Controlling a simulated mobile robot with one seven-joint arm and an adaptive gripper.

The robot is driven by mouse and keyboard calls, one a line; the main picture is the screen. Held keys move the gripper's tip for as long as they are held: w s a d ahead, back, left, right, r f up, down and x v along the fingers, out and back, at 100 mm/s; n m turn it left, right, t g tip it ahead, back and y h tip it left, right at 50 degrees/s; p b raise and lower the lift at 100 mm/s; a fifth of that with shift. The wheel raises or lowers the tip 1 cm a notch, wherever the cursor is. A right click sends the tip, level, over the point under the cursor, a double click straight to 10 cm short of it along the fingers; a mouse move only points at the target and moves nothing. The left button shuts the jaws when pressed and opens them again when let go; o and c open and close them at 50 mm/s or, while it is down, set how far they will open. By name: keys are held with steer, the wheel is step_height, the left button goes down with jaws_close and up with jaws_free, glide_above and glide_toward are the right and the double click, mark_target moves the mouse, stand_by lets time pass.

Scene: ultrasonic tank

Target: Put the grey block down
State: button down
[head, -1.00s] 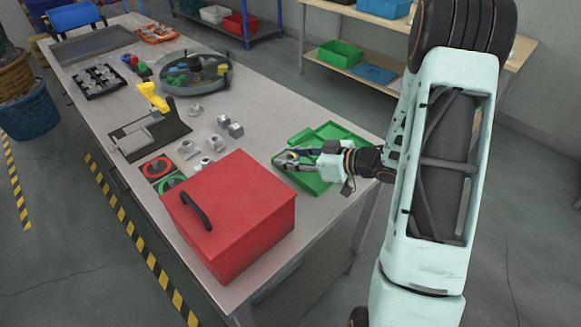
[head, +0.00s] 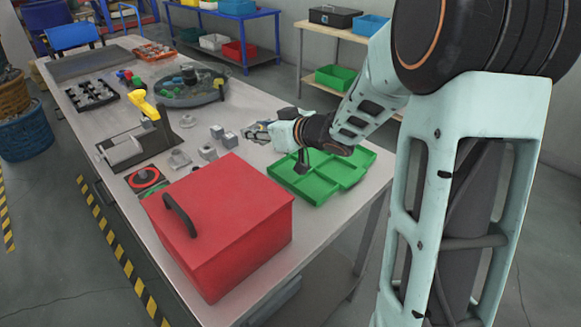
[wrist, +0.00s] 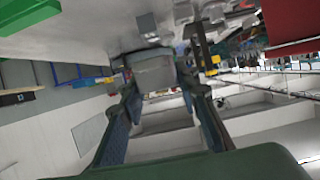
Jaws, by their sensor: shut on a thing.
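My gripper (head: 257,132) is shut on a grey block (wrist: 153,70), which sits between its two fingers in the wrist view. In the head view my gripper is above the table, just behind the far left edge of the green divided tray (head: 318,192). The held block is too small to make out clearly there. Other grey blocks (head: 230,140) stand on the table to the left of my gripper, along with grey parts (head: 180,158).
A large red box (head: 225,220) with a black handle stands at the front. A black fixture with a yellow handle (head: 142,105) and a round tray (head: 190,88) lie farther back. Bare tabletop shows behind my gripper.

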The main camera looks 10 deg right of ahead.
steer(key=d+f, duration=0.2)
steer(key=s+d+f, duration=0.1)
steer(key=d+f, duration=0.1)
steer(key=d, duration=0.1)
steer(key=s+d+f+b, duration=0.1)
steer(key=d+f, duration=0.1)
steer(key=f, duration=0.1)
steer(key=shift+d, duration=0.3)
steer(key=shift+s+d+f+b, duration=0.15)
steer(key=shift+f+b, duration=0.1)
steer(key=shift+f, duration=0.65)
steer(key=shift+d+f+b, duration=0.15)
steer(key=shift+f+b, duration=0.1)
steer(key=shift+f, duration=0.6)
steer(key=shift+f, duration=0.25)
steer(key=c, duration=1.7)
jaws_free()
steer(key=shift+c, duration=0.2)
steer(key=shift+r, duration=0.1)
